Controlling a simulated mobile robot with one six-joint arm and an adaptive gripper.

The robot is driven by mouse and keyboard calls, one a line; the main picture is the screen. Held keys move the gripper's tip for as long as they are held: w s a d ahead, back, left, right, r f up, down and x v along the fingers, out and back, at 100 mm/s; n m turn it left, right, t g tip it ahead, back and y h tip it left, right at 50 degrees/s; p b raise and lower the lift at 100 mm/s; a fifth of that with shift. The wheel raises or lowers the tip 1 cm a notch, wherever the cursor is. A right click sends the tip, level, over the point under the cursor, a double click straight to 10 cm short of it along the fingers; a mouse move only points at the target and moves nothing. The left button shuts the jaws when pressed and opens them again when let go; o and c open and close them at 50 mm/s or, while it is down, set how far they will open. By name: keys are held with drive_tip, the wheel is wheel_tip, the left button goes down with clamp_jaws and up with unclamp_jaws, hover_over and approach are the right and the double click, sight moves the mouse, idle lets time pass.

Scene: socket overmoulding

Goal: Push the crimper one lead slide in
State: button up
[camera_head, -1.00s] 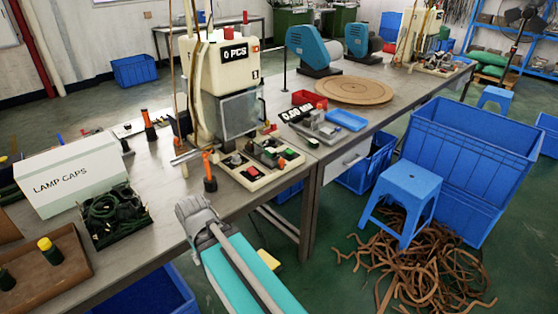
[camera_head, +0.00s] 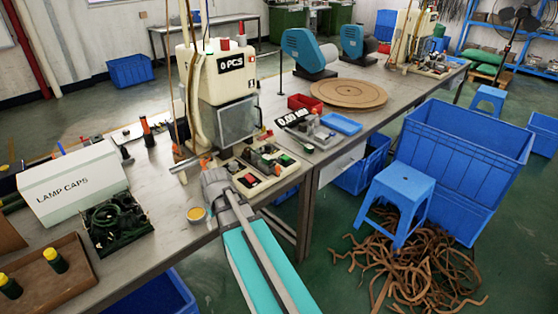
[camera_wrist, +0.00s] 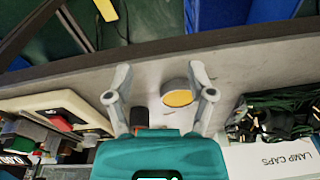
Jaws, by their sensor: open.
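The crimper (camera_head: 205,82) is a cream machine with a "0 PCS" display and a clear guard, standing on the bench. A low cream base (camera_head: 262,168) with red, green and black parts sits before it and also shows in the wrist view (camera_wrist: 45,100). I cannot pick out the lead slide with certainty. My gripper (camera_head: 213,178) is just left of that base, above the bench's front part. In the wrist view its two fingers (camera_wrist: 159,78) are spread apart with nothing held. Its tips hide part of an orange-handled item near the crimper.
A round tin with yellow-orange contents (camera_head: 196,214) stands left of my gripper; it lies near one finger in the wrist view (camera_wrist: 178,98). The LAMP CAPS box (camera_head: 72,183) and a dark tray of green cords (camera_head: 114,222) are farther left. A blue stool (camera_head: 402,190) stands right.

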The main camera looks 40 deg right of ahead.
drive_tip(key=w+d+r+t+p, duration=0.1)
drive_tip(key=w+d+r+p, duration=0.2)
drive_tip(key=d, duration=0.5)
drive_tip(key=w+d+r+t+p, duration=0.1)
drive_tip(key=w+d+r+p, duration=0.15)
drive_tip(key=d+r, duration=0.4)
drive_tip(key=m+t+h+p, duration=0.1)
drive_tip(key=p, duration=0.5)
approach(278, 166)
drive_tip(key=v, duration=0.4)
drive_tip(key=shift+s+a, duration=0.2)
drive_tip(key=shift+f+b, duration=0.15)
drive_tip(key=shift+b, duration=0.3)
drive_tip(key=b+x, duration=1.2)
drive_tip(key=x, duration=0.1)
drive_tip(key=shift+w+d+f, duration=0.1)
drive_tip(key=shift+w+f, duration=0.05)
drive_tip(key=shift+w, duration=0.05)
clamp_jaws()
